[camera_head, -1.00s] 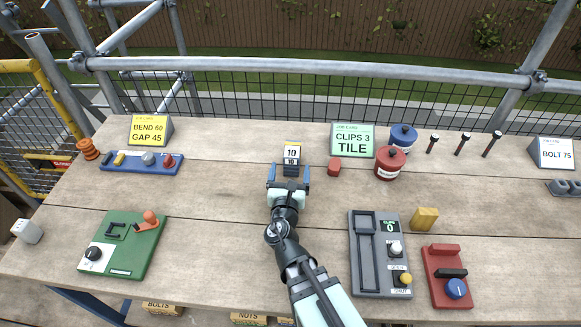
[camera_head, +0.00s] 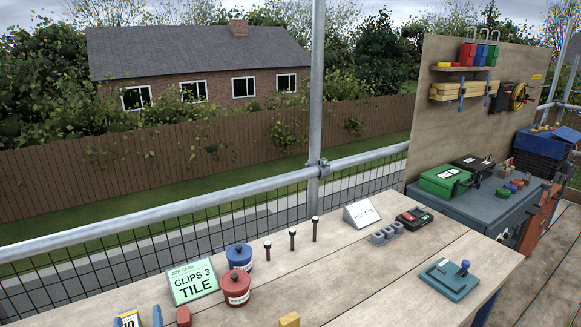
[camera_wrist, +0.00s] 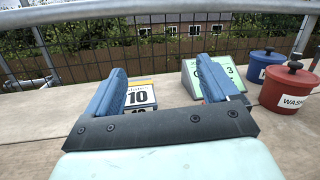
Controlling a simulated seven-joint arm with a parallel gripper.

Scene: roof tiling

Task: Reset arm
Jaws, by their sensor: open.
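My gripper (camera_wrist: 170,90) shows in the wrist view with its two blue fingers spread wide apart and nothing between them. It is above the wooden bench (camera_head: 250,305), facing a yellow-topped card marked 10 (camera_wrist: 140,97) and the green CLIPS 3 TILE card (camera_wrist: 212,78). In the head view only a blue fingertip (camera_head: 157,316) shows at the bottom left edge, beside the 10 card (camera_head: 129,320). The rest of my arm is out of that view.
A red pot (camera_head: 236,289) and a blue pot (camera_head: 239,257) stand right of the green card. A scaffold rail (camera_head: 200,219) runs behind.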

